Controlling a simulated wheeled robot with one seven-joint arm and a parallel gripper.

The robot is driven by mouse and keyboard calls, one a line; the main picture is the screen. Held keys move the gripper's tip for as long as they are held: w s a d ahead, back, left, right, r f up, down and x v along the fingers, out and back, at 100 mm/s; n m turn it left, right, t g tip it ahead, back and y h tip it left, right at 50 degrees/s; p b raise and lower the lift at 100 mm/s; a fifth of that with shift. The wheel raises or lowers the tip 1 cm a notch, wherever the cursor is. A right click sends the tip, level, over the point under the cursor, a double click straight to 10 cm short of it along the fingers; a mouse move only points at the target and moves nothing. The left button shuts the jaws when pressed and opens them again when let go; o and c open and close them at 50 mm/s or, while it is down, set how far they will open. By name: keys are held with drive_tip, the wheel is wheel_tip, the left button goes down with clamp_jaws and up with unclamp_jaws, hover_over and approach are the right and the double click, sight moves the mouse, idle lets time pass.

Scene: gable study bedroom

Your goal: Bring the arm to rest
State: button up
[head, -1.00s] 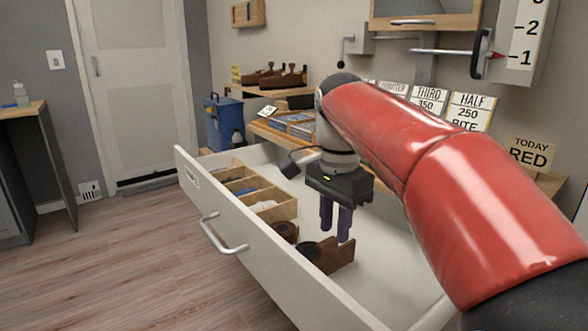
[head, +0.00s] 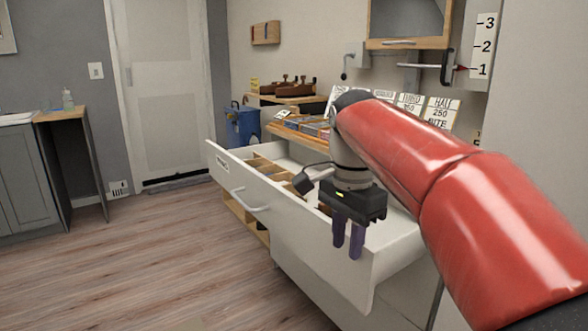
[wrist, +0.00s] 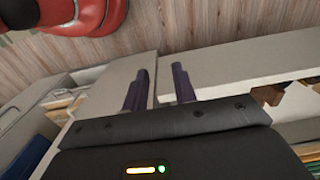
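My gripper (head: 348,240) hangs at the end of my red arm, fingers pointing down, in front of the open white drawer (head: 325,245) in the head view. Its two purple fingers stand apart with nothing between them. In the wrist view my gripper (wrist: 158,82) also shows open and empty, with the drawer's front edge (wrist: 245,62) and the wooden floor beyond the fingers. My gripper hides part of the drawer's inside. I cannot tell from the head view whether the fingers are clear of the drawer front.
The drawer stands pulled out, with wooden dividers (head: 268,165) inside and a bar handle (head: 250,200) on its front. A wooden shelf with cards (head: 440,112) stands behind. A blue bin (head: 242,125) is near the door (head: 165,90). The wooden floor (head: 150,260) at left is clear.

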drive_tip(key=s+d+f+n+t, duration=0.2)
drive_tip(key=s+d+f+n, duration=0.1)
drive_tip(key=s+f+n, duration=0.2)
drive_tip(key=s+d+f+n+t, duration=0.3)
drive_tip(key=s+f+n, duration=0.3)
drive_tip(key=s+f, duration=0.3)
drive_tip(key=s, duration=0.3)
drive_tip(key=shift+d+t, duration=0.2)
drive_tip(key=shift+t, duration=0.1)
idle(1.1)
